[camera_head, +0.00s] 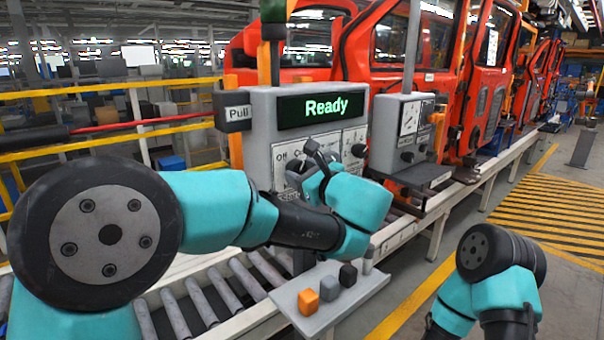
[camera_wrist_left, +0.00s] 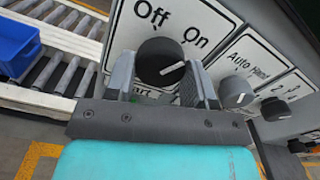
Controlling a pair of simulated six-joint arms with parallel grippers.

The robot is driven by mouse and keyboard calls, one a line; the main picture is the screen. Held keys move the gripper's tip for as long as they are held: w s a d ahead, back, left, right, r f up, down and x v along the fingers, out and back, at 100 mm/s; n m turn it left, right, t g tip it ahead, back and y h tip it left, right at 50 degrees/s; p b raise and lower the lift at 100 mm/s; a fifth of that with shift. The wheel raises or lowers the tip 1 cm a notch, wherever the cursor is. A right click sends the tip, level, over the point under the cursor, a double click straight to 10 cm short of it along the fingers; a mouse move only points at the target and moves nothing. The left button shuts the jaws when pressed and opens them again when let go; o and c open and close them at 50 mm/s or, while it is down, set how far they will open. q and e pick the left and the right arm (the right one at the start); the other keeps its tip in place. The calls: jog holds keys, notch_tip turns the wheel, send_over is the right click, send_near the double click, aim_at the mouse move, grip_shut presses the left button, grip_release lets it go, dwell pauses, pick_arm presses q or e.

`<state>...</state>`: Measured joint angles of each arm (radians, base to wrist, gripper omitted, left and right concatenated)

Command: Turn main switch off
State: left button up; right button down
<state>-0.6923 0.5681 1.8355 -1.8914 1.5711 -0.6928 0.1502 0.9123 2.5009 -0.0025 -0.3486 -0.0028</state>
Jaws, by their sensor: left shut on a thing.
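The main switch (camera_wrist_left: 160,62) is a round black knob with a white pointer mark, on a white plate lettered "Off" and "On" in the left wrist view. The mark lies toward the right, on the "On" side. My left gripper (camera_wrist_left: 164,80) is shut on this knob, one grey finger on each side. In the head view my left gripper (camera_head: 316,158) is at the front of the grey control box (camera_head: 262,130) and mostly covers the switch. My right arm shows at the lower right of the head view, but its gripper is out of view.
A green "Ready" display (camera_head: 322,107) tops the box. Beside the switch is an "Auto" selector knob (camera_wrist_left: 236,93). A small shelf (camera_head: 345,303) with orange, grey and dark blocks sits below, by the roller conveyor. Red car doors (camera_head: 390,45) hang behind.

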pick_arm(q)
jog(key=n, duration=1.1)
jog(key=shift+d, duration=0.1)
jog(key=n, duration=0.3)
jog(key=shift+r+n, duration=0.1)
jog(key=shift+n, duration=0.2)
jog(key=o, duration=0.9)
jog(key=v, duration=1.7)
jog(key=shift+s+d, duration=0.1)
jog(key=shift+d, duration=0.1)
